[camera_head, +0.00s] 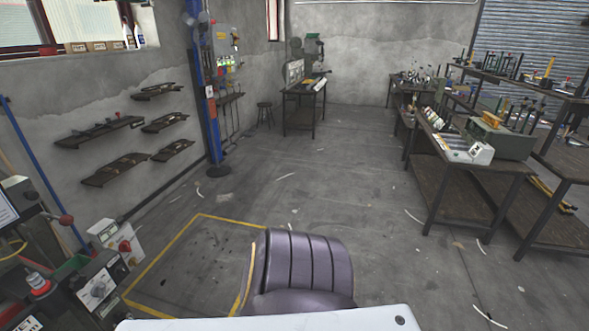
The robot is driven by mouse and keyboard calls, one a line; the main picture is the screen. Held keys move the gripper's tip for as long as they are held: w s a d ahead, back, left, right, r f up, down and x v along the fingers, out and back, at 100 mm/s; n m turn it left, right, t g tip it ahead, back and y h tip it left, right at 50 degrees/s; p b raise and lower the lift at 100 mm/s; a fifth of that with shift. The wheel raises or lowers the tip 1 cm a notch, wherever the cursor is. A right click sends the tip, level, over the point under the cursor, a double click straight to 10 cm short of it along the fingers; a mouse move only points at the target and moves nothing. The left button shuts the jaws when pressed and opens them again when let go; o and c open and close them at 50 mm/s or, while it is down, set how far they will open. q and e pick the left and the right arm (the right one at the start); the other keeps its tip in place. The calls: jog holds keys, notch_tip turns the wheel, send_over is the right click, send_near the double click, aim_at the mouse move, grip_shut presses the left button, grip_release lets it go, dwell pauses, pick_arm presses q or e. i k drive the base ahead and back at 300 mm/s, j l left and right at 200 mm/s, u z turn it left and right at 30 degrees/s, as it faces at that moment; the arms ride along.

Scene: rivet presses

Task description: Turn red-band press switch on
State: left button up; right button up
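No press with a clear red band shows in the head view, and I cannot tell which machine is the red-band press. At the lower left edge, partly cut off, stands a machine with a grey control box (98,290) bearing a round dial. A red button (38,285) sits to the left of the box. A red-knobbed lever (66,220) and a red round part (125,246) are above it. I cannot tell whether any of these is the press switch or how it is set. Neither of my grippers is in view.
A purple ribbed seat-like shape (305,262) is close in front. A yellow floor outline (165,255) lies left of it. Workbenches with tools (478,190) line the right side. A blue post (205,90) stands by the left wall. The middle floor is free.

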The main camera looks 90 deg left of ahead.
aim_at(124, 245)
jog(key=u, duration=4.35)
